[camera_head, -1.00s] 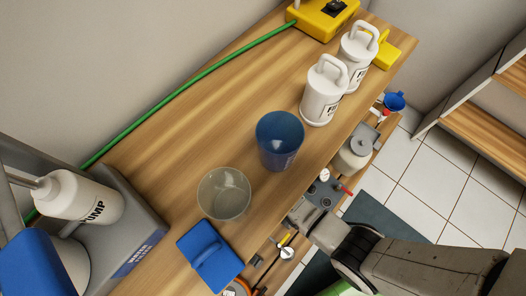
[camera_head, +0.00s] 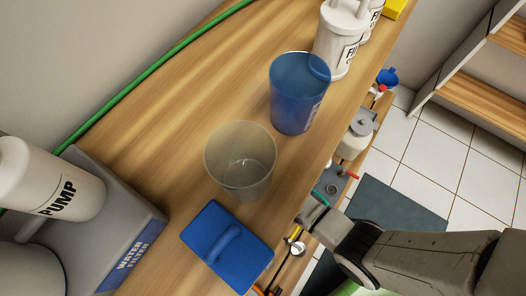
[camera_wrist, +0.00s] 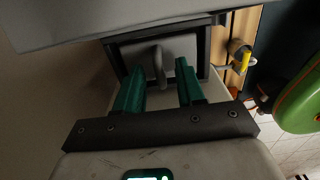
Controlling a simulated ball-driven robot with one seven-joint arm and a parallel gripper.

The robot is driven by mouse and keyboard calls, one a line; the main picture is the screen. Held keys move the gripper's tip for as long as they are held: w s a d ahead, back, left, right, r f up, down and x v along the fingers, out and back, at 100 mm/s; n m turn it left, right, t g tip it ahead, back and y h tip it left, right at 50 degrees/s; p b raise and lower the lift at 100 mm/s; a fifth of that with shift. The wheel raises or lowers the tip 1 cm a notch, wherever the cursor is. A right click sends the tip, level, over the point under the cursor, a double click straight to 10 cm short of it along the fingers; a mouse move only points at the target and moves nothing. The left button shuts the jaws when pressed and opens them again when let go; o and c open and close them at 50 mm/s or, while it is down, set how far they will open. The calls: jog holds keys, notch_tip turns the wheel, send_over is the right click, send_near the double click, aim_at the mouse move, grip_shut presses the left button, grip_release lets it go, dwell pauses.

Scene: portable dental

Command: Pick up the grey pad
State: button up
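The grey pad (camera_wrist: 174,48) shows in the wrist view, a flat grey block with a raised loop handle, inside a dark frame. My gripper (camera_wrist: 160,76) has two green fingers, spread apart on either side of the handle in the picture, with nothing between them. The fingertips appear short of the handle; whether they touch the pad cannot be told. In the head view my gripper (camera_head: 314,207) is beside the worktop's right edge, over the lower shelf. I cannot clearly make out the grey pad in the head view.
A blue pad with a handle (camera_head: 225,247), a clear cup (camera_head: 240,165) and a blue cup (camera_head: 298,100) stand on the wooden worktop (camera_head: 180,120). A grey water filter unit (camera_head: 100,240) is at left. A jar (camera_head: 357,135) stands on the lower shelf.

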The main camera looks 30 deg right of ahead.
jog(key=shift+f+b, duration=0.3)
jog(key=shift+f, duration=0.3)
jog(key=shift+c, duration=0.4)
grip_shut()
